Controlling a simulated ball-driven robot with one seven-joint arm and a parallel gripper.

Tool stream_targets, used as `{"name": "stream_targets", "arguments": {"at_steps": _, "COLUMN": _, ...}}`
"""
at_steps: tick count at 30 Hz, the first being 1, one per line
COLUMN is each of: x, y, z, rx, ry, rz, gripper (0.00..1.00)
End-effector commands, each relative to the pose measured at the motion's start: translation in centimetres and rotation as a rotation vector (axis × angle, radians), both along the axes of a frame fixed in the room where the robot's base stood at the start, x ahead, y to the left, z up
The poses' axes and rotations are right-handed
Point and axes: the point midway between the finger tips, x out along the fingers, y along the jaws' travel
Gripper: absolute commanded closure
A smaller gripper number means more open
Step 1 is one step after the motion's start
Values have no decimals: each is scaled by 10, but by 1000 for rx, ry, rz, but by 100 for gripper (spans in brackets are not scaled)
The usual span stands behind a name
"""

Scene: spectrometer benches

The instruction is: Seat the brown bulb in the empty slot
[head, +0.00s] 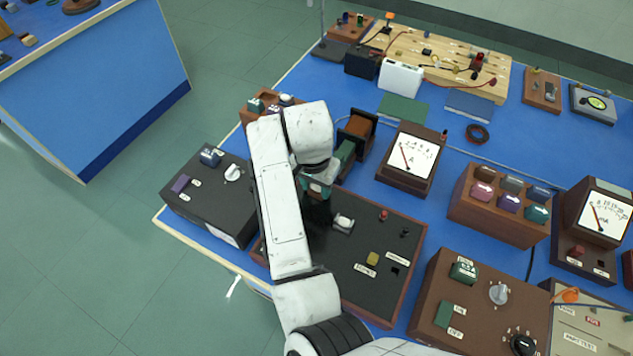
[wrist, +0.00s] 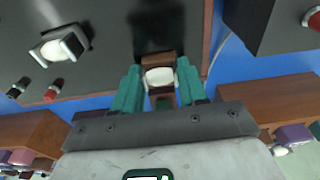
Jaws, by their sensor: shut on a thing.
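My gripper (wrist: 159,82) has its teal fingers shut on the brown bulb (wrist: 159,58), a small brown block with a white round face, in the wrist view. In the head view my gripper (head: 318,192) hangs over the far left part of the black panel (head: 325,262), and the bulb is hidden. A grey-framed white bulb (head: 343,222) sits on the panel to the right of my gripper; it also shows in the wrist view (wrist: 60,46). Beyond the brown bulb in the wrist view is a dark patch (wrist: 160,22) on the panel; I cannot tell whether it is the slot or shadow.
A black box (head: 205,205) stands left of the panel. A meter (head: 411,158) and a wooden rack of coloured blocks (head: 502,210) stand behind and right. Red (head: 384,214) and black (head: 405,233) terminals stick up from the panel. A wooden holder (head: 258,105) is partly behind my arm.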

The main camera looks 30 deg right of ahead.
Motion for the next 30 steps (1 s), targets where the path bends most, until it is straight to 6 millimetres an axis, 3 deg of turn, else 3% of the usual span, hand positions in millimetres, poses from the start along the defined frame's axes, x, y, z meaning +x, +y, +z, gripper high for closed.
{"name": "stream_targets", "arguments": {"at_steps": 4, "x": 0, "y": 0, "z": 0, "rx": 0, "ry": 0, "rz": 0, "gripper": 88}}
{"name": "stream_targets", "arguments": {"at_steps": 5, "x": 0, "y": 0, "z": 0, "rx": 0, "ry": 0, "rz": 0, "gripper": 56}}
{"name": "stream_targets", "arguments": {"at_steps": 14, "x": 0, "y": 0, "z": 0, "rx": 0, "ry": 0, "rz": 0, "gripper": 28}}
{"name": "stream_targets", "arguments": {"at_steps": 23, "x": 0, "y": 0, "z": 3, "rx": -1, "ry": -1, "rz": 0, "gripper": 28}}
{"name": "stream_targets", "arguments": {"at_steps": 30, "x": -1, "y": 4, "z": 37, "rx": 1, "ry": -5, "rz": -2, "gripper": 28}}
